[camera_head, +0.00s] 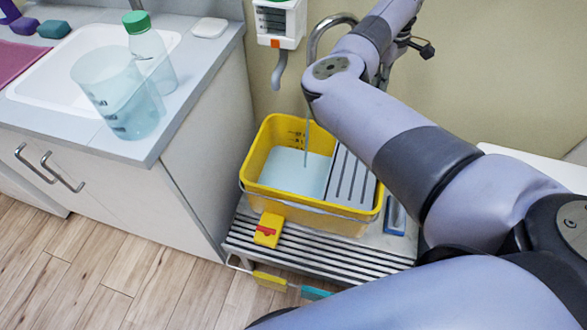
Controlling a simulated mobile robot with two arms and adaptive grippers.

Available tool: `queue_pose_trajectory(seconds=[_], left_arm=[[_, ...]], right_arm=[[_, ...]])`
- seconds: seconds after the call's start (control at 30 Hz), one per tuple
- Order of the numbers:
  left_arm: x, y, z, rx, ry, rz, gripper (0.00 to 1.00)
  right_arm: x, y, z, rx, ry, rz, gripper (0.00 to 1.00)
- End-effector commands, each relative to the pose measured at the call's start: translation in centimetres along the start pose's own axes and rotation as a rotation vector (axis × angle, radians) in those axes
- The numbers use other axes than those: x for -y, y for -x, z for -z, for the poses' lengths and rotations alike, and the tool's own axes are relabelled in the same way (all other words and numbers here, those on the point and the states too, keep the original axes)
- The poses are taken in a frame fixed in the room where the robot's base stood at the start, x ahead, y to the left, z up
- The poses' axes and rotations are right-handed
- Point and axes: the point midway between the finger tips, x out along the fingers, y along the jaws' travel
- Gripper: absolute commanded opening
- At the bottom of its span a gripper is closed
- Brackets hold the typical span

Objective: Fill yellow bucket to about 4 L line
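The yellow bucket (268,155) stands on a slatted metal rack below the tap. It holds pale bluish water (285,175) on its left side, and a grey slatted insert (352,178) covers its right side. Dark level marks (298,137) show on the inner back wall above the water; their numbers are too small to read. A thin stream (307,140) falls into the water. The curved metal tap (322,28) is partly hidden behind my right arm. That arm crosses from the lower right and leaves at the top, with its gripper out of view. My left gripper is not in view.
A translucent jug (108,90) and a green-capped bottle (150,50) stand on the counter at the left, by a white sink (40,83). A white-and-grey dispenser (277,20) hangs on the wall. A yellow-and-red block (268,229) sits at the front of the rack (300,255).

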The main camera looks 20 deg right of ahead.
Motion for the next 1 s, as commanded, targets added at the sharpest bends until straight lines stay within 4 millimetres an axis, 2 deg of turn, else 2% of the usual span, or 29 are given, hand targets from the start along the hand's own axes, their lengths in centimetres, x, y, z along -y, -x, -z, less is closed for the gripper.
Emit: queue_pose_trajectory(seconds=[0.6,0.77,1.0], left_arm=[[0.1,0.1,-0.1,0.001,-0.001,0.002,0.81],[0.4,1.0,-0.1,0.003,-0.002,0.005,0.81],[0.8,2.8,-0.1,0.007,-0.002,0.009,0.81]], right_arm=[[0.1,0.1,0.0,0.001,0.001,0.002,0.00],[0.1,1.9,0.0,0.000,0.000,0.002,0.00],[0.0,5.6,0.1,-0.001,0.001,0.001,0.00]])
